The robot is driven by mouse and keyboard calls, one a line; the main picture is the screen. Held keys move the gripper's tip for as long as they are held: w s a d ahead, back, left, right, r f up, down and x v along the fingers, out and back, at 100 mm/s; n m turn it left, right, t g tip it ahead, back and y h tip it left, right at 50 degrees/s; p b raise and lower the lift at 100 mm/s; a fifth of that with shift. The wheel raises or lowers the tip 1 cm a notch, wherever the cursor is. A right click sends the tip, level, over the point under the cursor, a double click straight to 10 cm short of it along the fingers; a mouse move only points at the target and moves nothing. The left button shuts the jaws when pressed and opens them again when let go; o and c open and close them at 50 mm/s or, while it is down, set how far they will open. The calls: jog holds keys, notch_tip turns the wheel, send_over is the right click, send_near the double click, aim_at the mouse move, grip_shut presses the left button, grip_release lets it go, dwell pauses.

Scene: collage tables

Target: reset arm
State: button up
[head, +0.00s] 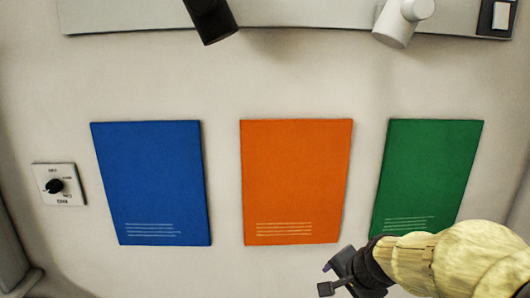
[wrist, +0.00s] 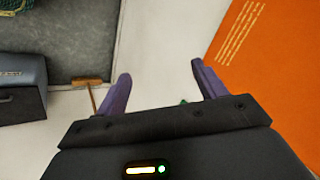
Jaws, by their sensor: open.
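My gripper (head: 338,276) is at the lower right of the head view, below the orange panel and left of my pale yellow arm link. In the wrist view my gripper (wrist: 160,70) has its two purple fingers spread apart, with nothing held between them. The orange panel (head: 296,180) is beside the right finger in the wrist view (wrist: 270,75). Pale floor or wall surface shows between the fingers.
A blue panel (head: 150,180) and a green panel (head: 430,170) flank the orange one. A dial plate (head: 70,172) is at far left. Black (head: 211,20) and white (head: 398,24) cylinders are at top. A dark grey box (wrist: 20,90) shows at left.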

jog(key=s+a+f+n+g+h, duration=0.1)
jog(key=s+f+n+g, duration=0.2)
jog(key=s+f+n, duration=0.7)
jog(key=shift+a+n+g, duration=0.3)
jog(key=shift+n+g, duration=0.1)
jog(key=shift+n, duration=0.1)
jog(key=shift+w, duration=0.1)
